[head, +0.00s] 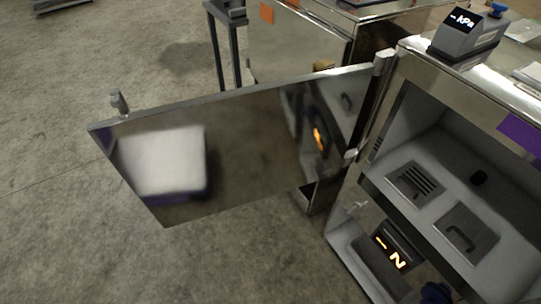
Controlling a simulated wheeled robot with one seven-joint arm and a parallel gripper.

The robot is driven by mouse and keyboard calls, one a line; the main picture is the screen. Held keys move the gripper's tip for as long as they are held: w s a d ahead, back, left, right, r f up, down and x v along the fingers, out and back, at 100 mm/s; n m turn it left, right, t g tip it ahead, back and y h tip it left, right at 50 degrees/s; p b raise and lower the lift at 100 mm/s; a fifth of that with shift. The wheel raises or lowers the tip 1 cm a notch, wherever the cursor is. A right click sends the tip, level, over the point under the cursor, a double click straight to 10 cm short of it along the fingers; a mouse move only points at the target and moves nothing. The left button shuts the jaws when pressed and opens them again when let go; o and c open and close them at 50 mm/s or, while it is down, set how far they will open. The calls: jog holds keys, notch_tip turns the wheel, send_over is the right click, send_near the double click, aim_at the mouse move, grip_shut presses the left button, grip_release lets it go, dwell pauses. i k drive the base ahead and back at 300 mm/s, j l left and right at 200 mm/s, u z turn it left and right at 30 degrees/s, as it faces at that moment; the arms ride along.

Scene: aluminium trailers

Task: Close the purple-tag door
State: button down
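A shiny metal door (240,150) stands wide open, swung out to the left from its hinges on the front edge of the metal cabinet (415,62). A small latch or handle (118,103) sticks up at the door's far left end. A purple tag (520,135) is on the cabinet front at the right, partly cut off by the picture edge. The door's face mirrors a white block and an orange light. My gripper is not in view.
Inside the open cabinet are a grey vented plate (414,183), a handled plate (466,232) and a lit display (393,250). A kPa gauge (466,35) stands on top. Another metal unit with an orange tag (266,12) stands behind the door. Concrete floor (70,230) is clear at left.

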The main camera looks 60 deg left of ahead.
aim_at(187, 161)
jog(key=u, duration=1.6)
jog(key=j+u, duration=0.25)
jog(key=u, duration=0.15)
jog(key=i+j+u, duration=0.15)
jog(key=u, duration=0.25)
jog(key=i+j+u, duration=0.15)
jog(key=u, duration=0.25)
jog(key=j, duration=0.1)
